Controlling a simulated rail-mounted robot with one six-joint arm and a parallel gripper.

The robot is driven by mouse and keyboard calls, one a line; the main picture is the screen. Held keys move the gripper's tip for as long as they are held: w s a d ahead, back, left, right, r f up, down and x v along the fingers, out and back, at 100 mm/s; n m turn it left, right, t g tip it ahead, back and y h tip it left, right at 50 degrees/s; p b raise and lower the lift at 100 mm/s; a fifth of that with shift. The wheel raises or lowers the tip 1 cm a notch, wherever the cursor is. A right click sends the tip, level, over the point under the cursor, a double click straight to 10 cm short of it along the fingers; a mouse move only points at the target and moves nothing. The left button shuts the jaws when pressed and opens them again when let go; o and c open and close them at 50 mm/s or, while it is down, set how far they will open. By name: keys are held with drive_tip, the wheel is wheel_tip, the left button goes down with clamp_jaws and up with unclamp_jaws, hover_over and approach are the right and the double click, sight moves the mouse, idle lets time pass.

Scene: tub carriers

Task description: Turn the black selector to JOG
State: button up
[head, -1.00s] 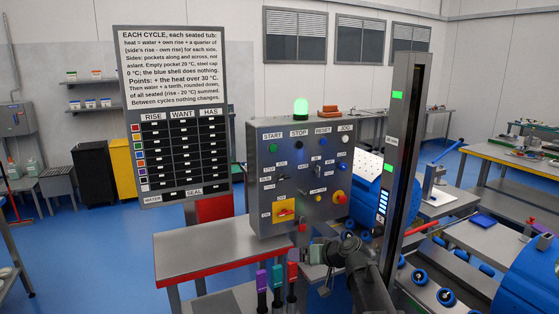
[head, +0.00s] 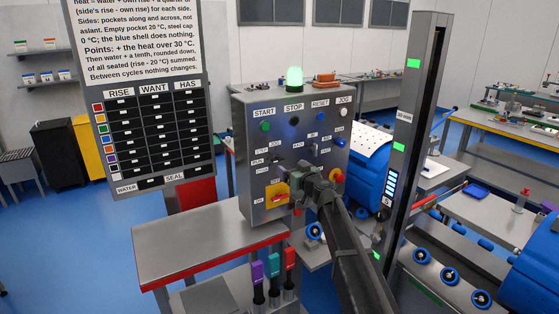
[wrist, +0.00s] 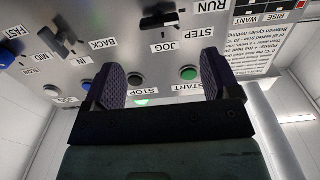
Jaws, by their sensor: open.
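The black selector (wrist: 160,20) is a bar knob on the grey control panel (head: 250,205), with RUN, STEP and JOG labels around it. In the wrist view it is at the top, upside down, its bar lying roughly crosswise; I cannot tell surely which label it points to. In the head view the selector (head: 277,160) is small, left of the panel's middle. My gripper (head: 305,178) is in front of the panel's lower part, right of and below the selector. In the wrist view my gripper (wrist: 162,78) is open, with nothing between its fingers.
Green START (wrist: 189,73) and STOP buttons show past the fingers. A yellow-backed red switch (head: 281,195) sits low on the panel. A dark post (head: 415,120) stands right of my arm.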

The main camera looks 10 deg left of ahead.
sight(279, 159)
drive_tip(key=x, duration=0.9)
drive_tip(key=shift+f, duration=0.1)
drive_tip(key=shift+c, duration=0.3)
drive_tip(key=c, duration=0.9)
drive_tip(key=shift+o, duration=0.2)
